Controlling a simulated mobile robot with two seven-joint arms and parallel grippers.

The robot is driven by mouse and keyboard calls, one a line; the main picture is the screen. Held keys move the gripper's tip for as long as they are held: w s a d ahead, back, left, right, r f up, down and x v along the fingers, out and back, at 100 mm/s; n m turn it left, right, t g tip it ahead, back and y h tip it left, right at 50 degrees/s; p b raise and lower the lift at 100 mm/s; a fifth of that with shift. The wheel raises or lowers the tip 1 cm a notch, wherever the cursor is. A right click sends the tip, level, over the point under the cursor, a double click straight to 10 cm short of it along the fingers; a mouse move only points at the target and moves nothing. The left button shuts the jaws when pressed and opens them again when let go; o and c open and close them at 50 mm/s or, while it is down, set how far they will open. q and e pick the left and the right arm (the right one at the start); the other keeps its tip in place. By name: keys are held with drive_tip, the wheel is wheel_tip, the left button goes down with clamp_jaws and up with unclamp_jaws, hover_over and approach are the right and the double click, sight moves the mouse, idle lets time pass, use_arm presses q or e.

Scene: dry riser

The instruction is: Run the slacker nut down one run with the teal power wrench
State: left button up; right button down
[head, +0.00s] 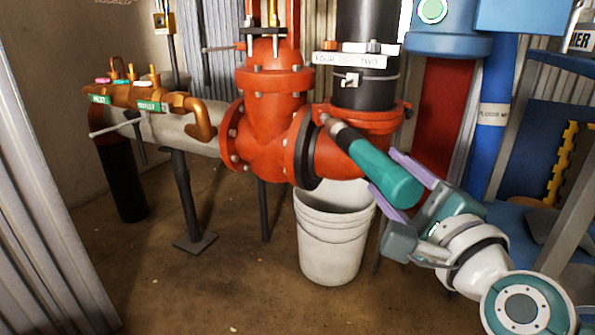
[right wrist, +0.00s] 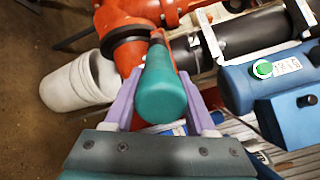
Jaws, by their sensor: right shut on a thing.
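The teal power wrench (head: 384,170) is in my right gripper (head: 393,182), whose two purple fingers are shut around its body. Several bolts show around the flanges, but which nut is slacker cannot be told. My left gripper is not in view.
A white bucket (head: 332,240) stands on the floor below the flange. A brass manifold (head: 150,97) is at the left. A black pipe (head: 366,40) with a white label (head: 350,60) rises above the red fitting. Blue pipework (head: 490,120) stands at the right.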

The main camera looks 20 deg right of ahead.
sight(371, 157)
drive_tip(key=w, duration=0.3)
drive_tip(key=shift+d+r, duration=0.15)
drive_tip(key=shift+d, duration=0.1)
drive_tip(key=shift+w+d+b, duration=0.15)
drive_tip(key=shift+w+b, duration=0.35)
drive_tip(key=shift+w, duration=0.5)
drive_tip(key=shift+w, duration=0.2)
drive_tip(key=shift+w+d, duration=0.1)
drive_tip(key=shift+w, duration=0.3)
idle(0.4)
